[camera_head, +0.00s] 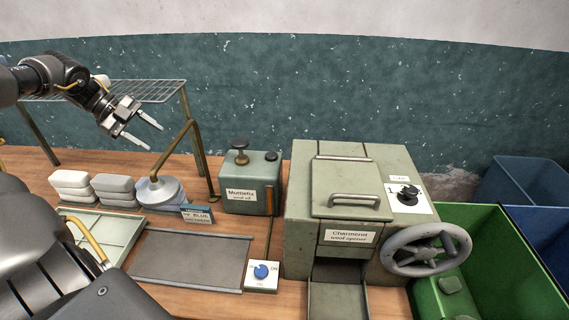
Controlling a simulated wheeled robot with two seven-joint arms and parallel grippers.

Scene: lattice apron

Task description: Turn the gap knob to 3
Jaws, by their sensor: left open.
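The gap knob (408,193) is a small black knob on a white plate on the right part of the top of the grey-green wool opener (300,215). A "1" shows at the plate's left; the other marks are too small to read, and I cannot tell the setting. My right gripper is not in view.
A handwheel (425,250) sticks out at the machine's right front. A green bin (510,270) and blue bins (525,182) stand at right.

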